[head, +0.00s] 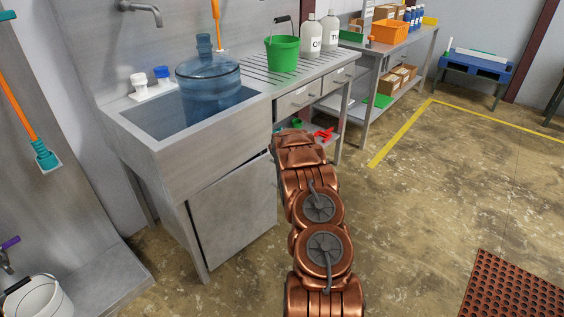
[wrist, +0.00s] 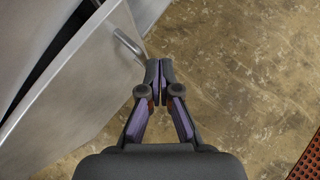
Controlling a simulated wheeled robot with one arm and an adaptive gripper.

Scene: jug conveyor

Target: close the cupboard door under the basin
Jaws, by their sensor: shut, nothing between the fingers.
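The cupboard door (head: 235,215) is a flat grey panel under the steel basin (head: 185,150). It stands partly open, with a dark gap along its top edge. In the wrist view the door (wrist: 75,90) fills the left side, with a bar handle (wrist: 128,45) near its free edge. A dark opening shows behind it. My gripper (wrist: 158,70) is shut and empty, just beyond the door's free edge and close to the handle. Whether it touches the door I cannot tell. In the head view my arm hides the gripper.
A blue water jug (head: 208,85) sits in the basin. A green bucket (head: 282,54) stands on the drainboard. A white bucket (head: 38,298) is at the lower left. A red perforated mat (head: 515,288) lies on the right. The floor (head: 420,195) between is clear.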

